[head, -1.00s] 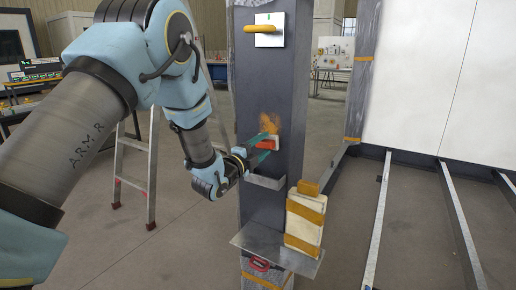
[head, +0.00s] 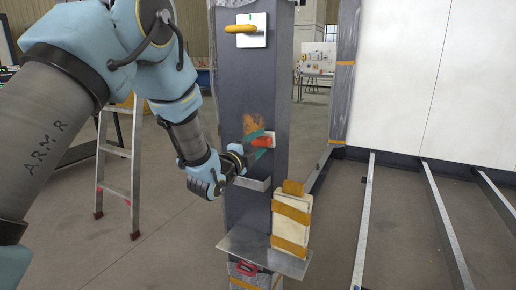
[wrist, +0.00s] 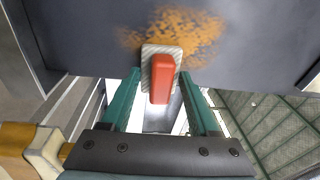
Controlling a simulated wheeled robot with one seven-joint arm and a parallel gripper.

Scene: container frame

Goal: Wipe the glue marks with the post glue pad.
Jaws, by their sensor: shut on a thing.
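Orange-brown glue marks (head: 253,123) lie on the dark face of the upright post (head: 237,75); they also show at the top of the wrist view (wrist: 190,28). The glue pad, a pale block with a red handle (wrist: 162,78), is between the green fingers of my gripper (wrist: 160,100). My gripper is shut on the handle. In the head view the pad (head: 265,140) is at the post face, by the lower right of the marks. In the wrist view its pale edge overlaps the lower marks. Whether it presses on the face cannot be told. The pad hides some of the face.
A white plate with a yellow handle (head: 251,38) is higher on the post. Below are a metal ledge (head: 252,183) and a metal shelf (head: 240,245). A strapped cream bundle (head: 291,225) stands on the shelf's right. A stepladder (head: 136,180) stands left; metal floor rails (head: 364,215) lie right.

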